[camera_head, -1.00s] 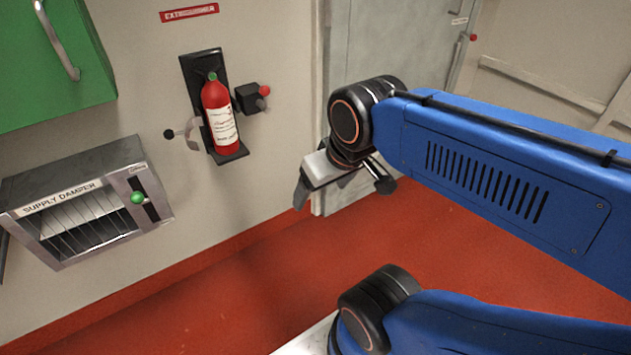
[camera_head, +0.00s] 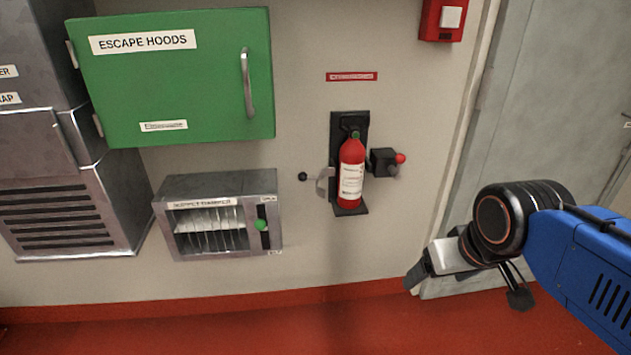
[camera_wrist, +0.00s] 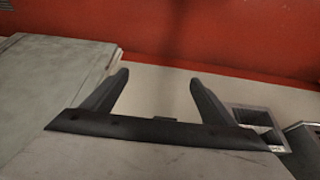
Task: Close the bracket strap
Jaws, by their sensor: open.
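A red extinguisher (camera_head: 351,172) stands upright in a black wall bracket (camera_head: 337,128) in the head view. The light grey strap (camera_head: 324,182) sticks out to the left of the extinguisher, swung away from its front, with a dark round knob (camera_head: 302,176) near it. A black block (camera_head: 383,162) with a red-tipped knob is on the bracket's right side. My gripper (camera_head: 462,288) is to the right of and below the extinguisher, apart from it. In the wrist view its two fingers (camera_wrist: 162,88) are spread and empty. The extinguisher does not show clearly there.
A green escape hoods cabinet (camera_head: 180,80) and a supply damper (camera_head: 222,250) with a green knob are on the wall at left. A grey louvred unit (camera_head: 70,190) is farther left. A grey door (camera_head: 540,110) is at right. The red floor (camera_head: 250,330) is clear.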

